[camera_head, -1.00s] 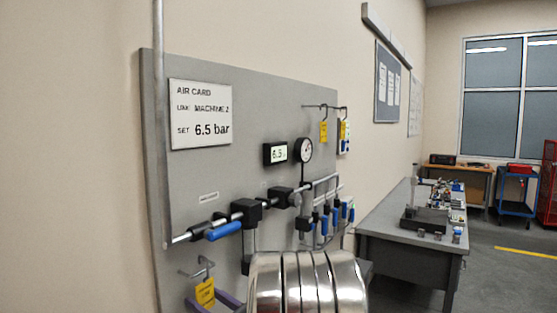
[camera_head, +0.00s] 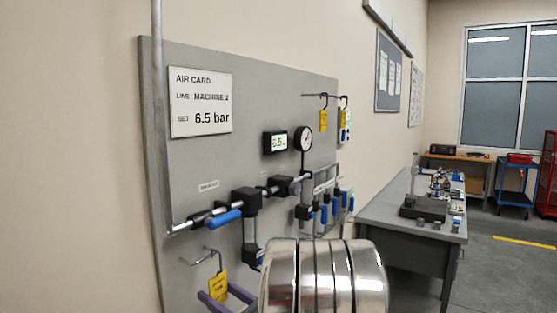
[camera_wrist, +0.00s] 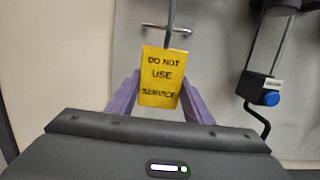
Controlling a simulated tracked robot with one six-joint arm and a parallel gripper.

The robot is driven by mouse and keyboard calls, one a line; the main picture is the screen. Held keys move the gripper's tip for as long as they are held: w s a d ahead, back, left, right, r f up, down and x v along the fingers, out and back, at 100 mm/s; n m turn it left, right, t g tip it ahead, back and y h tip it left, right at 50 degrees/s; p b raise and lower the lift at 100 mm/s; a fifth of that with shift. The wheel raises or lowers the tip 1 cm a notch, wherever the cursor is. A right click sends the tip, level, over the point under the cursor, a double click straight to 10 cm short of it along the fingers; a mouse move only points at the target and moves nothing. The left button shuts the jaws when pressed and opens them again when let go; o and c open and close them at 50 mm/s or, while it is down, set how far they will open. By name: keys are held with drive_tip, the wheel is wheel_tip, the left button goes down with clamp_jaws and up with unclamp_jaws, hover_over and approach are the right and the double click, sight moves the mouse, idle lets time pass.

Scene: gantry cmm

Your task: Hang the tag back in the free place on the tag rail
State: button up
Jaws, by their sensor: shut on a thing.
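My gripper (camera_wrist: 158,98) has purple fingers shut on the yellow tag (camera_wrist: 160,72), which reads DO NOT USE SERVICE. The tag hangs upright on a grey wire hook (camera_wrist: 171,18). In the head view the tag (camera_head: 218,286) and its hook (camera_head: 214,255) are low at the left of the panel. A short metal peg (camera_head: 190,262) is beside the hook; I cannot tell whether they touch. The tag rail (camera_head: 313,95) is higher, at the panel's right, with a yellow tag (camera_head: 323,120) and another tag (camera_head: 345,122) hanging. Its left stretch looks bare.
The grey panel (camera_head: 260,85) carries an air card (camera_head: 201,102), a digital display (camera_head: 275,142), a gauge (camera_head: 303,139) and pipes with blue-handled valves (camera_head: 225,218). My shiny arm links cover the bottom middle. A grey bench (camera_head: 400,210) stands to the right.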

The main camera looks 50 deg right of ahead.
sight(219, 291)
drive_tip(key=shift+s+d, duration=0.1)
drive_tip(key=shift+s, duration=2.65)
drive_tip(key=shift+s, duration=0.15)
